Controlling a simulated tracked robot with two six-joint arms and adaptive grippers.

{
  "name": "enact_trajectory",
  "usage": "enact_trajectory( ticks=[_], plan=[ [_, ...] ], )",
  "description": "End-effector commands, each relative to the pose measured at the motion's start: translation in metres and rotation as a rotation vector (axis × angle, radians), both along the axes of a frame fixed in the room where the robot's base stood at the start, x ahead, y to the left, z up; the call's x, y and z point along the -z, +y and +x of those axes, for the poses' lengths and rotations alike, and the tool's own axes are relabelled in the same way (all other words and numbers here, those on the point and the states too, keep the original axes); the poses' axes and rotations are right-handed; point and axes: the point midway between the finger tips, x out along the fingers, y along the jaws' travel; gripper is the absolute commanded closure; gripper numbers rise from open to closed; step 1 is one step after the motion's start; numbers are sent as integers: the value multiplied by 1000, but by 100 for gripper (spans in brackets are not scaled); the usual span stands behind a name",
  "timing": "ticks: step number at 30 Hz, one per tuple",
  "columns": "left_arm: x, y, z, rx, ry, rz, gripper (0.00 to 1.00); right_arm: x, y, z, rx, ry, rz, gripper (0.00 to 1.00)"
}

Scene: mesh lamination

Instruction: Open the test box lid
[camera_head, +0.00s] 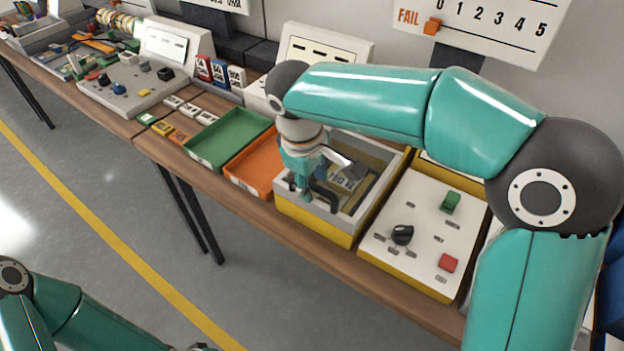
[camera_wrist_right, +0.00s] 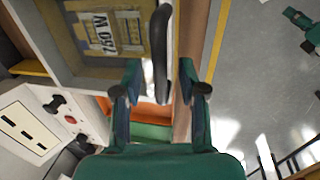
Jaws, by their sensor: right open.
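The test box (camera_head: 315,222) is a grey box with a yellow base on the bench. Its grey-framed top shows a yellowish panel with a printed label (camera_wrist_right: 100,33); I cannot tell whether a clear pane covers it. A black handle (camera_wrist_right: 162,45) stands along the box's front edge. My right gripper (camera_head: 305,190) is over that front edge, pointing down. In the right wrist view its fingers (camera_wrist_right: 160,85) are apart on either side of the handle, with no clear grip. A green part of my left arm's end (camera_wrist_right: 300,22) shows at the upper right; its jaws are unclear.
An orange tray (camera_head: 240,175) and a green tray (camera_head: 210,155) lie left of the box. A control panel (camera_head: 385,258) with a black knob, green switch and red button stands close on its right. Floor in front is clear.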

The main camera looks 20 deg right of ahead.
Motion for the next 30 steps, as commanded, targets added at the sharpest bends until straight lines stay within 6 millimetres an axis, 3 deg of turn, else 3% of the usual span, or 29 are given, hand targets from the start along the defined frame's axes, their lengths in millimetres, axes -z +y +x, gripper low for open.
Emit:
enact_trajectory(
  ticks=[4, 11, 23, 30],
  plan=[
    [0, 0, 0, 0, 0, 0, 60, 0, 0, 0, 0, 1, -1, 62],
    [0, 0, 0, 0, 0, 0, 60, 0, 0, 0, 0, 1, -1, 100],
    [-1, 0, 0, 0, 0, 0, 60, -1, -1, 1, 0, 1, -1, 100],
    [-13, 0, 0, 0, 0, 0, 60, -3, -21, 15, 6, 2, -2, 100]
  ],
)
